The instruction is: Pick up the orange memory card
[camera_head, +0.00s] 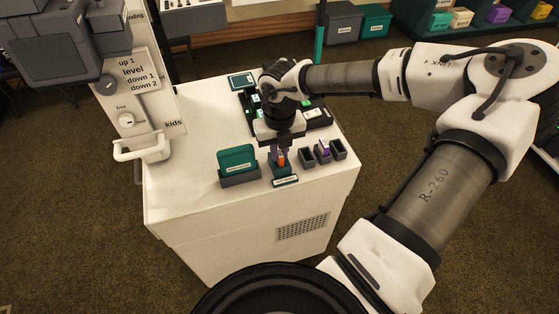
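The orange memory card (282,159) stands upright in a small dark holder (279,172) near the front edge of the white counter. My gripper (280,156) points down right over it, with its fingertips at the card's upper part. The fingers hide part of the card. At this size I cannot tell whether they touch it or are shut on it. The card's lower end appears to be still in the holder.
Small dark holders (339,149) stand close on the right, one with a purple card (324,146). A green card in a grey stand (238,164) is on the left. A labelled plate (285,181) lies in front. The counter (190,180) is bare at far left.

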